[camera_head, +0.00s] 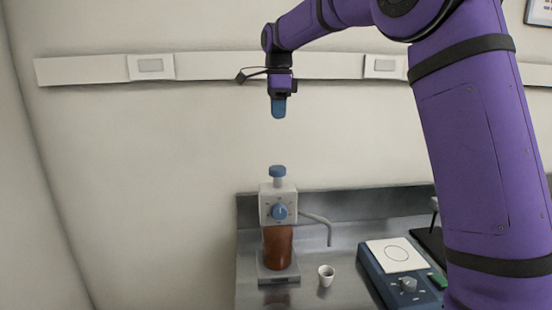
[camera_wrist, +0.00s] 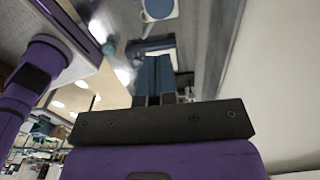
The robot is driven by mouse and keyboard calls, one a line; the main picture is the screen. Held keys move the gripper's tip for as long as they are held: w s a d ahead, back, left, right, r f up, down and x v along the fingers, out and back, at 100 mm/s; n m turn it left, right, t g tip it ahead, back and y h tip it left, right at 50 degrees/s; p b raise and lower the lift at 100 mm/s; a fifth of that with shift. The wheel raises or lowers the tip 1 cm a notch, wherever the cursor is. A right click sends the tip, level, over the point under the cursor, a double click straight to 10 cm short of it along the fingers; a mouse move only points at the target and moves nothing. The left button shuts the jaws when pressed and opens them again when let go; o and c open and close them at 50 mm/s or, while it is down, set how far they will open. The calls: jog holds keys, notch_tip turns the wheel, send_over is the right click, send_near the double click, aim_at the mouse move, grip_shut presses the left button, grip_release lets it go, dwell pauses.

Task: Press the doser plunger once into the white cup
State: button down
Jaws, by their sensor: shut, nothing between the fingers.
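The doser (camera_head: 277,245) is an amber bottle with a white head, a blue front dial and a side spout (camera_head: 319,219). Its blue plunger cap (camera_head: 278,171) stands raised on a white stem. The small white cup (camera_head: 326,276) is on the bench, roughly below the spout tip; I cannot tell how exactly they line up in depth. My gripper (camera_head: 278,115) points down with blue fingers shut and empty. It hangs clearly above the plunger cap, nearly in line with it in the head view, not touching. The shut fingers also show in the wrist view (camera_wrist: 155,80).
A blue device (camera_head: 390,283) with a white, circle-marked top stands right of the cup. The metal bench (camera_head: 350,215) has a raised back edge before the wall. My arm covers the right side. The space between gripper and plunger looks clear.

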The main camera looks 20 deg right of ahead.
aim_at(279, 168)
dwell(0.3)
notch_tip(279, 168, down, 14)
dwell(0.6)
notch_tip(279, 168, down, 4)
jog(key=shift+r, duration=0.1)
jog(key=shift+s, duration=0.1)
dwell(0.3)
jog(key=shift+f, duration=0.25)
dwell(0.4)
